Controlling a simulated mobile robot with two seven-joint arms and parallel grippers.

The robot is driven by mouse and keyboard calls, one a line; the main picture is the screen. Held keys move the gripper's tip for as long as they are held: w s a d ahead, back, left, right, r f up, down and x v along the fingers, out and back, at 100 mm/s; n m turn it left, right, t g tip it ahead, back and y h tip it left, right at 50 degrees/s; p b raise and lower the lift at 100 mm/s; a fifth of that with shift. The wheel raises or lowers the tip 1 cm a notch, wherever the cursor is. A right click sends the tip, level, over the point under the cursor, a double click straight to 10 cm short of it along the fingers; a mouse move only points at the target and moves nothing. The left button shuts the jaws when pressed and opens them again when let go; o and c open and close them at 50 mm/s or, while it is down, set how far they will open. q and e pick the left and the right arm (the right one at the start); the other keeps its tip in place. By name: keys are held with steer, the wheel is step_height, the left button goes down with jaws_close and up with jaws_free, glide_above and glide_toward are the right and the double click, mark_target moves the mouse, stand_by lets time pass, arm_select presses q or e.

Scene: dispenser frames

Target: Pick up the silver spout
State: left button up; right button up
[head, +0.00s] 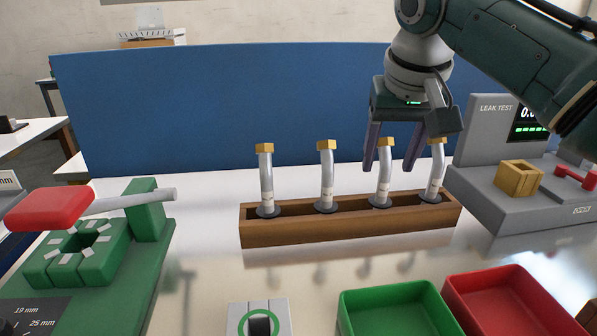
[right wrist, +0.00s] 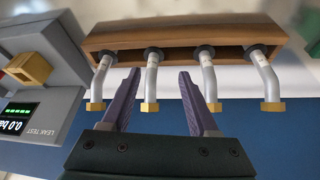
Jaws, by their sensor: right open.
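Several silver spouts with brass hex tops stand in a row in a wooden rack (head: 350,231). They are the far-left spout (head: 266,180), the second (head: 326,178), the third (head: 384,180) and the far-right one (head: 436,175). My right gripper (head: 389,168) is open and points down over the right half of the rack. In the right wrist view, the third spout (right wrist: 152,80) appears between its open fingers (right wrist: 158,80), and the second spout (right wrist: 209,80) is beside one finger. I cannot tell whether anything touches. My left gripper is not in view.
A grey leak tester (head: 520,205) with a brass block stands right of the rack. A green tray (head: 395,300) and a red tray (head: 510,300) lie in front. A green fixture with a red-handled lever (head: 50,208) is at left. A blue panel (head: 220,110) stands behind.

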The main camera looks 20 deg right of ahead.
mark_target(387, 169)
steer(key=shift+m, duration=0.5)
steer(key=w+d+f, duration=0.1)
steer(key=w+d+f+b, duration=0.1)
steer(key=w+f, duration=0.1)
steer(key=shift+w+d, duration=0.15)
steer(key=shift+d, duration=0.1)
steer(key=shift+b+x, duration=1.5)
steer(key=shift+x, duration=0.85)
steer(key=shift+d, duration=0.2)
steer(key=c, duration=0.5)
jaws_close()
